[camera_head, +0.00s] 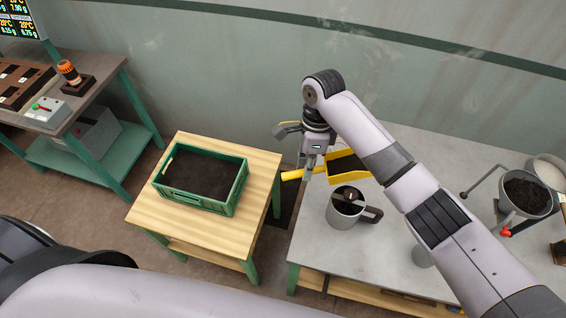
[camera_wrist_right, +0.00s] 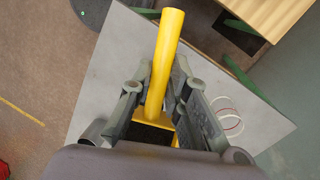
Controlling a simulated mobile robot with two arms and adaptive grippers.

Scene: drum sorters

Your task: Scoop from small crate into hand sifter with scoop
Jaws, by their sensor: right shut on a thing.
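The green small crate (camera_head: 238,196) holds dark material and stands on a wooden-topped table. The hand sifter (camera_head: 340,221), a metal cup with a dark handle, stands on the grey table; its inside looks dark. My right gripper (camera_head: 307,174) is shut on the handle of the yellow scoop (camera_head: 352,180), above the grey table behind the sifter. Dark material shows in the scoop's bowl. In the right wrist view the yellow handle (camera_wrist_right: 167,50) passes between the fingers (camera_wrist_right: 160,97), and the bowl is mostly hidden. My left gripper is out of view.
The wooden table (camera_head: 175,227) stands left of the grey table (camera_head: 310,235), with a gap between them. A hopper with dark material (camera_head: 527,196) stands at the right. A workbench (camera_head: 95,87) with devices is at the far left.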

